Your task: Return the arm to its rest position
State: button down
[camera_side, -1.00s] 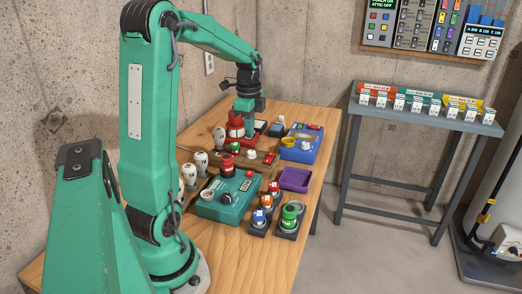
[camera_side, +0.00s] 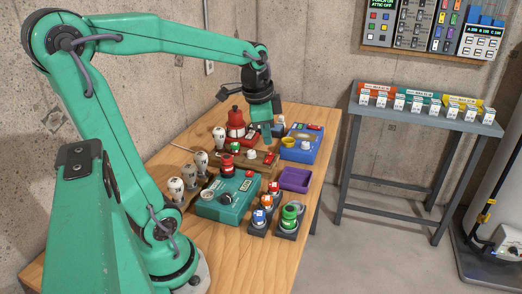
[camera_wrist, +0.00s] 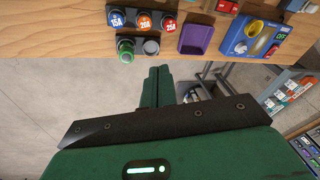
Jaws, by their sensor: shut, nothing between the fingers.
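My gripper (camera_side: 267,131) hangs over the far part of the wooden table (camera_side: 285,240) in the side view, fingers pointing down. It is shut with nothing in it. In the wrist view its two green fingers (camera_wrist: 158,84) lie side by side, with the table edge beyond them. My arm is raised and bent, with the elbow high at the upper left. The gripper is above and apart from the red device (camera_side: 236,124) and the blue box (camera_side: 300,147).
On the table are a teal box (camera_side: 228,198), a purple tray (camera_side: 295,179), several bulb-like pieces (camera_side: 201,162) and several coloured fuses (camera_side: 267,203). A grey side table (camera_side: 425,115) stands to the right. Open floor lies between the tables.

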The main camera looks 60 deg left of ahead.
jog(key=s+d+n+t+h, duration=0.1)
jog(key=s+d+n+t, duration=0.2)
jog(key=s+d, duration=0.4)
jog(key=shift+d+r+n, duration=0.15)
jog(key=shift+d+n, duration=0.75)
jog(key=shift+d, duration=1.15)
